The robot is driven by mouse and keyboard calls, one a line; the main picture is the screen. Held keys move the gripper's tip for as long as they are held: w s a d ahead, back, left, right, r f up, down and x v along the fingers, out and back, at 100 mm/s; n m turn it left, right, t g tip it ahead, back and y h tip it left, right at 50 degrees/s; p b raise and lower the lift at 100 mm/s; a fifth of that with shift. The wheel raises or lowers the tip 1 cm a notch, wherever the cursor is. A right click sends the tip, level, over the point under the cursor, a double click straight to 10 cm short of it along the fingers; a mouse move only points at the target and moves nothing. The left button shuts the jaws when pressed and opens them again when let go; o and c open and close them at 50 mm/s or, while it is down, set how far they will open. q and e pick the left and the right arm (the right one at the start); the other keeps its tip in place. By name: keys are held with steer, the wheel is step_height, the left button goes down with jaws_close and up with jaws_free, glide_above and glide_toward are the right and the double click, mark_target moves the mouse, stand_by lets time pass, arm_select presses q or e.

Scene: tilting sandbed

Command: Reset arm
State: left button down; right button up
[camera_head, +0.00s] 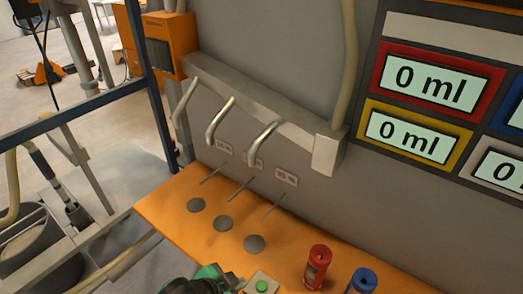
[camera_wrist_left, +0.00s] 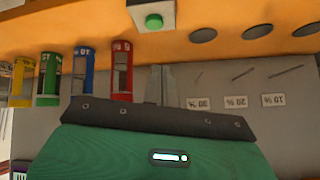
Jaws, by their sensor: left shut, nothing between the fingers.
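My left gripper (camera_wrist_left: 161,84) is shut and empty; its grey fingers show together in the left wrist view. In the head view only part of the left gripper (camera_head: 207,282), dark and green, shows at the bottom edge. It is beside a green button (camera_head: 262,286) on a pale plate, which also shows at the top of the wrist view (camera_wrist_left: 153,21). My right gripper is in neither view.
An orange bench (camera_head: 170,213) has several grey discs (camera_head: 223,223) below metal spouts (camera_head: 262,140). A red cylinder (camera_head: 317,266) and a blue cylinder (camera_head: 363,281) stand right of the button. Displays reading 0 ml (camera_head: 437,84) hang on the wall.

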arm_select(q)
steer(key=s+a+f+n+g+y, duration=0.25)
steer(key=s+a+n, duration=0.3)
steer(key=a, duration=0.35)
steer(key=s+a+f+n+g+y, duration=0.1)
steer(key=s+a+f+n+y, duration=0.25)
steer(key=s+a, duration=0.45)
steer(key=s+d+f+b+x, duration=0.1)
steer(key=s+b+x, duration=0.15)
steer(key=x, duration=1.35)
steer(key=s+f+b+x, duration=0.1)
steer(key=s+x, duration=0.3)
steer(key=x, duration=1.2)
steer(key=s+a+f+g+b, duration=0.1)
steer(key=s+f+b, duration=0.1)
steer(key=s+f, duration=0.8)
steer(key=s+a+f+g+b, duration=0.1)
steer(key=s+a+f+b, duration=0.1)
steer(key=s+f, duration=0.8)
step_height(320, 180, down, 4)
steer(key=shift+a+f, duration=0.15)
steer(key=shift+a, duration=0.15)
